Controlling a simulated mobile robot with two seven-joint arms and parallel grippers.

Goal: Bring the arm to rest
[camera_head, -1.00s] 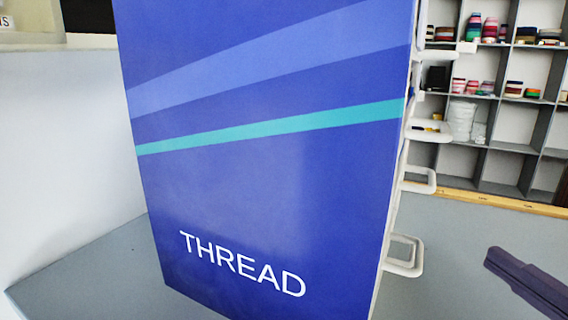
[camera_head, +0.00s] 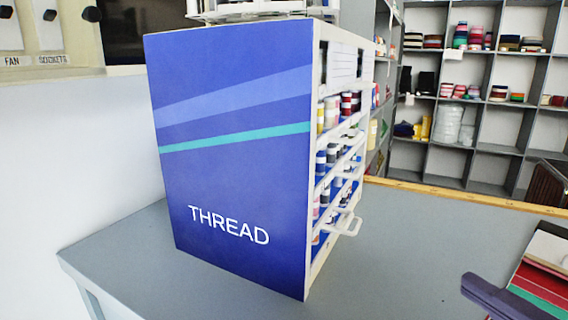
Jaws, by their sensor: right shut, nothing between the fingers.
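Most of my right arm is out of the picture. My left gripper is not in view.
A blue THREAD cabinet (camera_head: 235,170) stands on the counter at center left. Its right side holds rows of spools (camera_head: 335,160) and a protruding white handle (camera_head: 347,226). Grey shelving (camera_head: 475,148) stands behind. Counter between cabinet and gripper is clear.

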